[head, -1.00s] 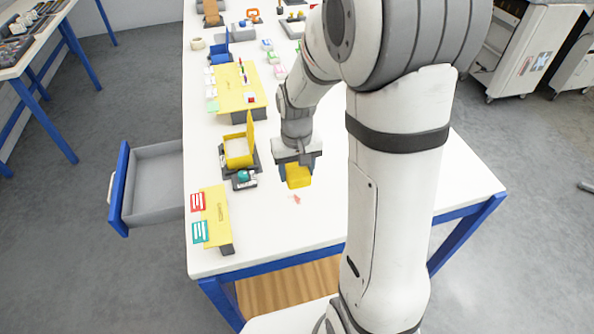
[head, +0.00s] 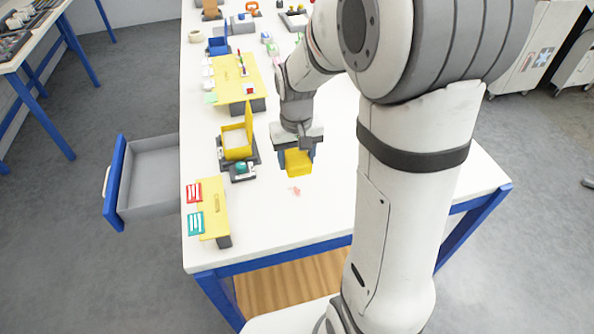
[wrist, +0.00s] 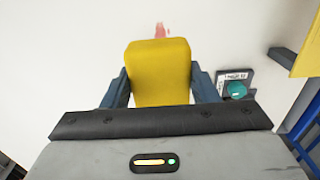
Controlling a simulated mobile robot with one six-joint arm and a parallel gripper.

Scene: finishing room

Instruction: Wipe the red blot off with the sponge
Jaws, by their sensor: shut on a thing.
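The red blot (head: 295,191) is a small faint pinkish-red smear on the white table top, near its front part. It also shows in the wrist view (wrist: 161,30), partly hidden behind the sponge. The yellow sponge (head: 298,162) is a block held in my gripper (head: 297,152), whose fingers press on its two sides. In the wrist view the sponge (wrist: 158,70) sits between the two dark fingers. In the head view the sponge is just beyond the blot. I cannot tell whether it touches the table.
To the left stand an open yellow box (head: 236,146), a small device with a teal button (head: 242,169) and a low yellow stand (head: 213,211) with red and teal cards. A drawer (head: 150,180) juts out at the table's left side. The table right of the blot is clear.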

